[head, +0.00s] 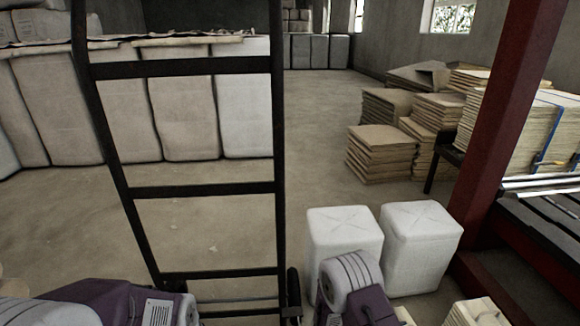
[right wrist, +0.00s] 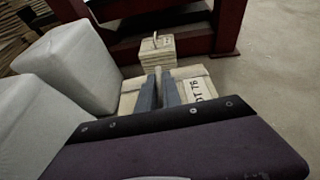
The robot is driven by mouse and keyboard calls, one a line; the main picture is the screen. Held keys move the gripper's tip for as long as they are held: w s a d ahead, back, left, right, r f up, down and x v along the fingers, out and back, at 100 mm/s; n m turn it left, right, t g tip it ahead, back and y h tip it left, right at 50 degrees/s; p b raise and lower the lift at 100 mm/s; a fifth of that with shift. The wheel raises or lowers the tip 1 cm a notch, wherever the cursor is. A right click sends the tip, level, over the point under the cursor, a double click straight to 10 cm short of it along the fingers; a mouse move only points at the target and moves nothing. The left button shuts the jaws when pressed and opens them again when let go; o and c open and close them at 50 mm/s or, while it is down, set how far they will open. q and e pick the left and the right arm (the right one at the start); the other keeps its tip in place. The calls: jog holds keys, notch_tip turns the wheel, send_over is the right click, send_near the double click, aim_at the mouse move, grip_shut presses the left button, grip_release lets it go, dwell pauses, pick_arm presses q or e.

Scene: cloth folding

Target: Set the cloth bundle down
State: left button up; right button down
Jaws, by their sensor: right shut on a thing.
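The cloth bundle (right wrist: 203,86) is a cream, boxy pack with dark lettering on it, below my right gripper in the right wrist view. My right gripper (right wrist: 159,88) has its two grey fingers close together on a pale upright tie at the bundle's top. The fingers and wrist hide much of the bundle, and I cannot tell whether it touches the floor. In the head view only a pale edge of it (head: 405,315) shows beside my right wrist. My left arm shows at the lower left of the head view, with its gripper out of frame.
A smaller tied stack (right wrist: 158,48) stands just beyond the bundle. Two white wrapped bales (head: 344,237) (head: 421,248) stand close by. A black ladder-like frame (head: 205,191) rises in front. A red post (head: 497,125) and platform are at right. Open floor (head: 320,115) lies behind.

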jog(key=s+a+r+n+t+y+p, duration=0.1)
jog(key=a+r+n+t+y+p, duration=0.3)
jog(key=a+r, duration=0.9)
notch_tip(320, 180, up, 33)
jog(key=s+n+t+h+p, duration=0.1)
jog(key=s+p, duration=0.1)
jog(key=p, duration=3.5)
jog(key=shift+d+t+h, duration=0.2)
jog(key=shift+t+h, duration=0.1)
jog(key=shift+f, duration=0.1)
